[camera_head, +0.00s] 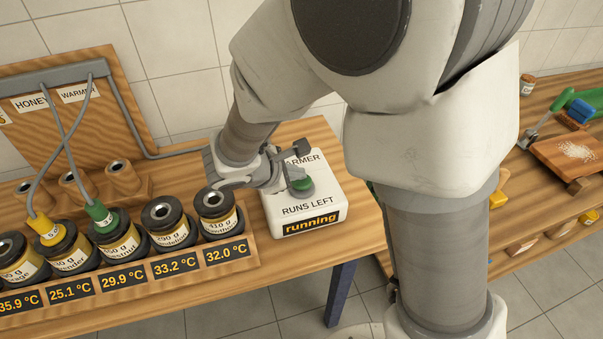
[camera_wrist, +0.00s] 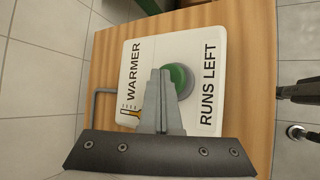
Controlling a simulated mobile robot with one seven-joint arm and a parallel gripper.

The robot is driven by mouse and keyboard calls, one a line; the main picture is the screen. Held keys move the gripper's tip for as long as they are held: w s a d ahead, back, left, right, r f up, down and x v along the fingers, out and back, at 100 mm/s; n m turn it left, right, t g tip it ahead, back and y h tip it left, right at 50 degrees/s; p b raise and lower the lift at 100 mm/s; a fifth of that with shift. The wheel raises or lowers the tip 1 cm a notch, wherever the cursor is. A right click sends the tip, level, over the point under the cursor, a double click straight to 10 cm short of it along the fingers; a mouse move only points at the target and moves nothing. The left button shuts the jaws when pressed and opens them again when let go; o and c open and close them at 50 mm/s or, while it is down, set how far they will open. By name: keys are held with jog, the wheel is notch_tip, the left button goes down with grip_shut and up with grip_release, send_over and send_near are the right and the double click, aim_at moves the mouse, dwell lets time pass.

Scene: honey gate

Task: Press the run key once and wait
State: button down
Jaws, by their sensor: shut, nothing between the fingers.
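The white warmer box (camera_head: 325,192) stands on the wooden bench, marked "WARMER" and "RUNS LEFT". Its front display (camera_head: 311,224) reads "running". The round green run key (camera_head: 302,185) is on its top; it also shows in the wrist view (camera_wrist: 184,76). My gripper (camera_head: 291,175) is shut and empty, with its fingertips at the key. In the wrist view my fingers (camera_wrist: 160,78) cover the key's left part. I cannot tell whether the tips touch it.
Several honey jars (camera_head: 170,225) stand left of the box in a rack with temperature displays (camera_head: 175,271). A yellow plug (camera_head: 42,227) and a green plug (camera_head: 100,214) sit on two jars. Another bench (camera_head: 560,225) stands at the right with a wooden board (camera_head: 562,160).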

aim_at(297, 183)
jog(key=shift+r+p, duration=0.45)
jog(key=shift+r, duration=0.35)
jog(key=shift+r, duration=0.15)
jog(key=shift+r+p, duration=1.85)
jog(key=shift+r, duration=0.55)
